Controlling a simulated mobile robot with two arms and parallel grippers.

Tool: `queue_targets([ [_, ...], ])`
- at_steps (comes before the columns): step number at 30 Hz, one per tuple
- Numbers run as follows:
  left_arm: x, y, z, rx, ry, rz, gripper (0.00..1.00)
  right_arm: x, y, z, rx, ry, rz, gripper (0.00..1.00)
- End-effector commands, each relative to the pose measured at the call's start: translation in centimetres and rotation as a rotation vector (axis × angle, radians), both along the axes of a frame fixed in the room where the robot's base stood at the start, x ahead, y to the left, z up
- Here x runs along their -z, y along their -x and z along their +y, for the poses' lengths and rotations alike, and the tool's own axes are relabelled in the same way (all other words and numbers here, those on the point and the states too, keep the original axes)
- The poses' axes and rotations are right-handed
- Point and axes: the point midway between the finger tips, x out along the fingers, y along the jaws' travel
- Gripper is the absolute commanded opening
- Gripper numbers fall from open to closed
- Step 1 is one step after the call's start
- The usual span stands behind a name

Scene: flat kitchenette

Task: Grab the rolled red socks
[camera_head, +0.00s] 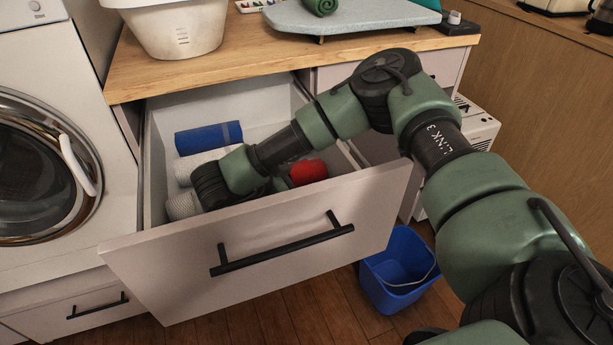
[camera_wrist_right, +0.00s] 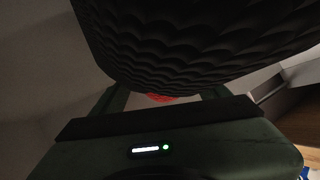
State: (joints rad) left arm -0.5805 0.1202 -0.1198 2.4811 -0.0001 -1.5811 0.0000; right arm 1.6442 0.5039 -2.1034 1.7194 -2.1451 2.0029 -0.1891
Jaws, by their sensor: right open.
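The rolled red socks (camera_head: 309,171) lie in the open drawer (camera_head: 240,220), towards its right side, behind the front panel. My right arm reaches over the drawer, and my right gripper (camera_head: 283,183) is low inside it, just left of the red roll and partly hidden by the wrist and the panel. In the right wrist view a small patch of the red socks (camera_wrist_right: 160,98) shows between the two spread fingers, beneath a large dark part that hides most of the view. The gripper is open; contact with the socks cannot be told. My left gripper is not in view.
The drawer also holds a blue roll (camera_head: 208,138), a white roll (camera_head: 204,165) and a pale textured roll (camera_head: 183,205) on the left. The wooden counter (camera_head: 250,60) overhangs behind. A blue bucket (camera_head: 398,270) stands on the floor, right of the drawer front. A washing machine (camera_head: 115,170) is left.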

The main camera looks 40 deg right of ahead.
Motion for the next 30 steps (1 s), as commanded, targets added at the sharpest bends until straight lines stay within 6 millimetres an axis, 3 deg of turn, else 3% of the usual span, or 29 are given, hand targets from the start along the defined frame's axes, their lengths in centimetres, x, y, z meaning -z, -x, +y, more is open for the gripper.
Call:
queue_targets([
  [9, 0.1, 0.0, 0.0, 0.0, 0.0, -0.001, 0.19, 0.2, -0.1, -0.5, -0.001, 0.0, -0.001, 0.73],
  [14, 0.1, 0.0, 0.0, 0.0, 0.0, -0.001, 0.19, 0.2, -0.1, -0.5, -0.001, 0.0, -0.001, 0.28],
  [15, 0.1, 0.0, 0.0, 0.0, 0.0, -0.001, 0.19, 0.2, -0.1, -0.5, -0.001, 0.0, -0.001, 0.25],
  [23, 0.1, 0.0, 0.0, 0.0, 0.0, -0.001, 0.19, 0.1, -0.1, -0.4, -0.001, 0.0, -0.001, 0.25],
  [30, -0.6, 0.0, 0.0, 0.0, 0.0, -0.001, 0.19, -2.1, -0.2, -0.5, -0.001, 0.0, -0.004, 0.25],
])
